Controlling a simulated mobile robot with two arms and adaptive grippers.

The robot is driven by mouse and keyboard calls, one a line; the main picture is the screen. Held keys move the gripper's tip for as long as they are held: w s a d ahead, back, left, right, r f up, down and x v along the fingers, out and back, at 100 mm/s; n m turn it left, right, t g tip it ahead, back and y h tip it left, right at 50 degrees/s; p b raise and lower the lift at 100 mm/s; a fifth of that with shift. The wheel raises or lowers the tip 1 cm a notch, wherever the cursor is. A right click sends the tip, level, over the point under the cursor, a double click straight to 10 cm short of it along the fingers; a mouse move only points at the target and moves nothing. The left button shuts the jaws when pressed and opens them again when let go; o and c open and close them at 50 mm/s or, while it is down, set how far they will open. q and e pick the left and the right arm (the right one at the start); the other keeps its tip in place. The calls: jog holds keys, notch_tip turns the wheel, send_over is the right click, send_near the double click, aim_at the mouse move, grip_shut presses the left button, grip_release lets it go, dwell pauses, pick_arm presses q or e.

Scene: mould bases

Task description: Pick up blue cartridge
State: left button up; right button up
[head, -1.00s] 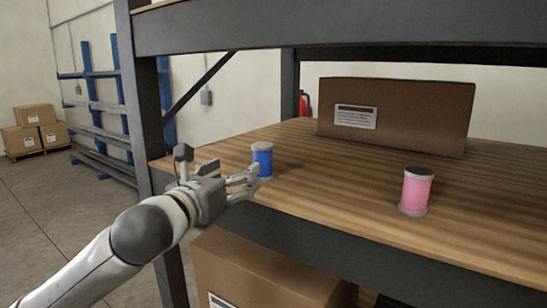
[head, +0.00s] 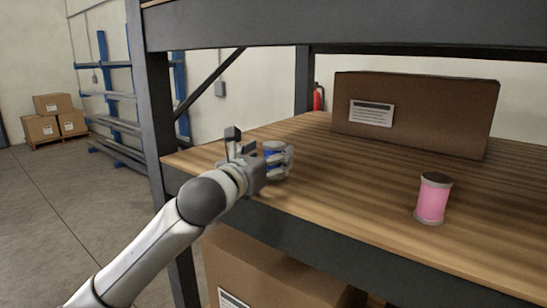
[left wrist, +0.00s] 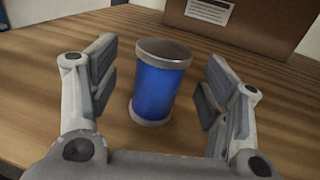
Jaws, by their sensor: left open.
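The blue cartridge (head: 271,149) stands upright on the wooden shelf (head: 370,185), near its left front part, partly hidden behind my left gripper in the head view. In the left wrist view the blue cartridge (left wrist: 158,85) has grey rims and stands between the two spread fingers. My left gripper (head: 284,162) is open, with a finger on each side of the cartridge; it also shows in the left wrist view (left wrist: 160,92). Gaps show between both fingers and the cartridge. My right gripper is not in view.
A pink cartridge (head: 432,199) stands to the right near the shelf's front edge. A large cardboard box (head: 440,115) sits at the back of the shelf. A dark upright post (head: 157,110) stands left of the shelf. Another box (head: 270,275) is below.

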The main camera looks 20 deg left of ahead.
pick_arm(q)
jog(key=shift+w+d, duration=0.15)
jog(key=shift+w, duration=0.6)
jog(key=shift+w+d, duration=0.15)
jog(key=shift+w, duration=0.55)
jog(key=shift+s, duration=0.1)
jog(key=c, duration=1.2)
jog(key=shift+c, duration=0.2)
jog(key=shift+r, duration=0.15)
